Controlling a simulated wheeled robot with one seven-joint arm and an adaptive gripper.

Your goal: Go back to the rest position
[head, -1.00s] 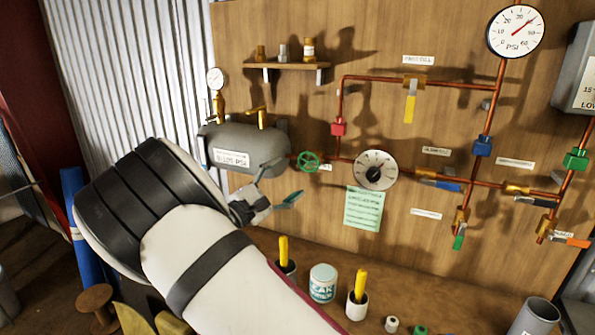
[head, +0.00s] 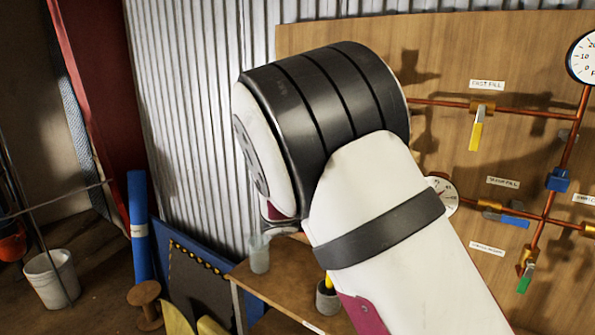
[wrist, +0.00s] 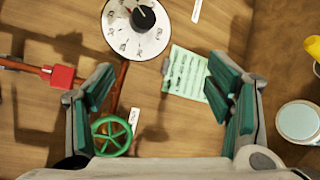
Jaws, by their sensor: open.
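My gripper (wrist: 165,100) shows in the wrist view with its two green-padded fingers wide apart and nothing between them. It faces the wooden panel (wrist: 190,55). A green handwheel (wrist: 111,136) is by the left finger, and a green note (wrist: 186,73) is by the right finger. A round white dial (wrist: 136,28) with a black knob is above them. In the head view my raised arm covers the middle of the picture, and the gripper's fingers are hidden behind it.
A wooden bench (head: 290,275) runs below the panel, with a clear cup (head: 259,254) and a pot (head: 328,297) on it. A white bucket (head: 51,277), a blue roll (head: 139,230) and a wooden spool (head: 145,300) stand at left. The panel carries copper pipes (head: 540,113) with valves.

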